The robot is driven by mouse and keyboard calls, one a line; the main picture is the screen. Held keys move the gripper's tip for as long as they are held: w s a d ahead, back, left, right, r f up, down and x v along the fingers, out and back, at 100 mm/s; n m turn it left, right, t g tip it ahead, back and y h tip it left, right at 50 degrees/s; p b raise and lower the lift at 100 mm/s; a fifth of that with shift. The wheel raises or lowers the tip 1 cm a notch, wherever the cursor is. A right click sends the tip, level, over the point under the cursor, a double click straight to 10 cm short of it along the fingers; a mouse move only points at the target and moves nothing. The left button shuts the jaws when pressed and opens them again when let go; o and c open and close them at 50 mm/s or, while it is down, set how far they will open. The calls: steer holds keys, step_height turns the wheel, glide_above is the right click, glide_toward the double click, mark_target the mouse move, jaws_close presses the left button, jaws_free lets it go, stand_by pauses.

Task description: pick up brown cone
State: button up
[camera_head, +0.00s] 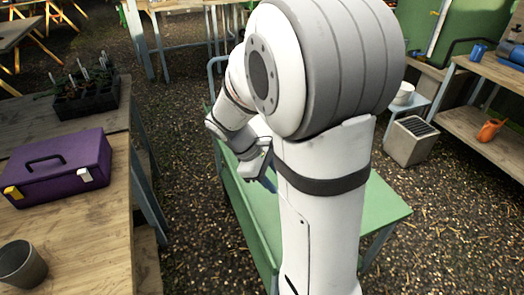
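I cannot make out a brown cone in this view; my arm hides much of the green table (385,208), where one could be out of sight. An orange-brown object (489,131) lies on the lower shelf at the right; its shape is too small to tell. My gripper (250,160) hangs beside my arm over the left part of the green table. It is partly hidden and seen from behind, so its opening and anything between its fingers cannot be seen.
A wooden bench (118,205) at the left holds a purple toolbox (60,168), a black seedling tray (87,103) and a grey pot (22,266). A white pot (404,92) and a grey box (411,144) stand at the right. Gravel floor lies between the bench and green table.

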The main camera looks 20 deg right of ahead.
steer(key=w+d+f+n+h+b, duration=0.1)
steer(key=w+d+f+n+h, duration=0.1)
steer(key=w+f+n, duration=0.2)
steer(key=w+d+f+n+h, duration=0.3)
steer(key=w+f+n, duration=0.1)
steer(key=f, duration=0.5)
steer(key=w+d+f+n+h+b, duration=0.1)
steer(key=w+d+f+n+h, duration=0.2)
steer(key=w+f+n, duration=0.2)
steer(key=shift+d+f+b, duration=0.1)
steer(key=shift+f+b, duration=0.2)
steer(key=shift+f, duration=0.45)
steer(key=shift+d+f+n, duration=0.2)
steer(key=shift+n, duration=0.2)
steer(key=x, duration=0.7)
steer(key=shift+d+r, duration=0.15)
steer(key=shift+d, duration=0.2)
steer(key=shift+c, duration=0.6)
steer(key=c, duration=0.5)
